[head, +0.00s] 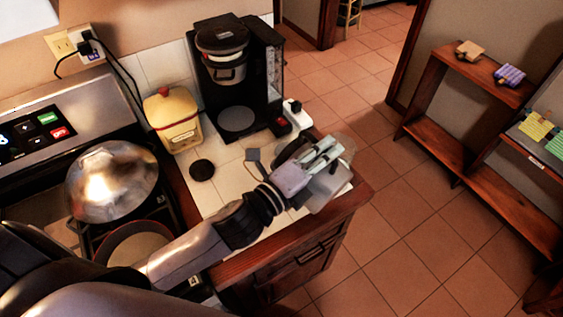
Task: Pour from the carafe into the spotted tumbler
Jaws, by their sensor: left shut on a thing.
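My left gripper (328,152) is over the corner of the tiled counter and is shut on what looks like the glass carafe (344,143). The carafe's clear, rounded body shows just behind the fingers, with a dark part to their left. The gripper hides much of it, so I cannot tell its tilt or what is inside. I cannot make out the spotted tumbler; it may be hidden behind the gripper. My right gripper is not in view.
A black coffee maker (222,80) stands at the back of the counter (213,190), beside a cream canister (172,118) with a red knob. A stove with a domed metal lid (112,180) is at left. Open tiled floor (400,240) and a wooden shelf (438,143) lie to the right.

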